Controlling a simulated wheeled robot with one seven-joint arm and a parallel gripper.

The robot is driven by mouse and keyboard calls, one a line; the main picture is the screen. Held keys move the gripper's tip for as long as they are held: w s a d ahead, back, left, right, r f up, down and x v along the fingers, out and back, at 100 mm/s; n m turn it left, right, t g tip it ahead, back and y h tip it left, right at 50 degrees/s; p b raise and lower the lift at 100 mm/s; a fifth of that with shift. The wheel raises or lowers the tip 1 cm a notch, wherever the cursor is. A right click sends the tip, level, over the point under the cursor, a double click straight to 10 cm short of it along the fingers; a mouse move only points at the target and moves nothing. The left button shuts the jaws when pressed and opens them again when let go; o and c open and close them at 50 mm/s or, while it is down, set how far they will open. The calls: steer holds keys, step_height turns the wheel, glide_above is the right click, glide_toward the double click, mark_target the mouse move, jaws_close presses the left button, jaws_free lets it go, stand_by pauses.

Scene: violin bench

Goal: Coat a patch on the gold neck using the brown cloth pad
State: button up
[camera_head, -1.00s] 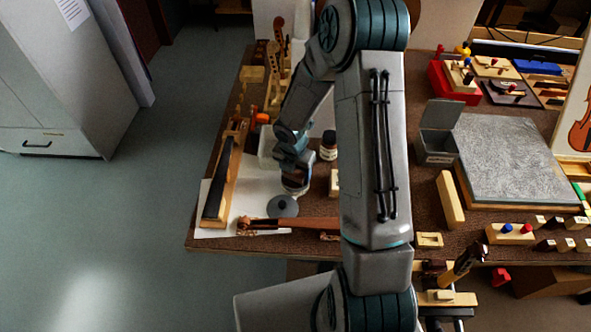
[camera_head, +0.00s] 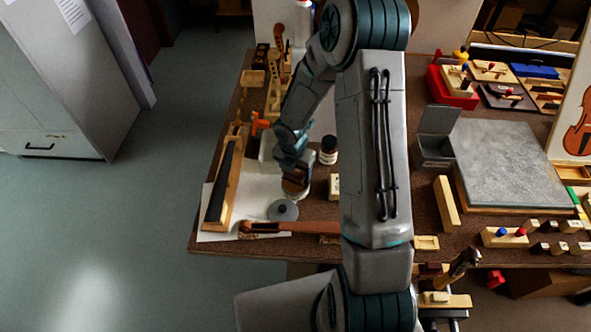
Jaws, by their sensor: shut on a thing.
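My gripper (camera_head: 296,190) points down over the left part of the bench. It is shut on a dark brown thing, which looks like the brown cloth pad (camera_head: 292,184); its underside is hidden. A grey round dish or lid (camera_head: 283,210) lies just in front of the gripper; I cannot tell if the pad touches it. A pale golden wooden neck with a black fingerboard (camera_head: 217,190) lies to the left on white paper. A reddish-brown neck (camera_head: 290,228) lies along the front edge, partly behind my arm. I cannot tell for certain which is the gold neck.
A dark jar with a white label (camera_head: 328,150) stands right of the gripper, with a small pale block (camera_head: 334,186) below it. An orange item (camera_head: 259,124) and several upright scrolls stand behind.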

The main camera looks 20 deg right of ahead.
steer(key=shift+r+p, duration=1.75)
steer(key=shift+r, duration=0.4)
steer(key=shift+f, duration=0.1)
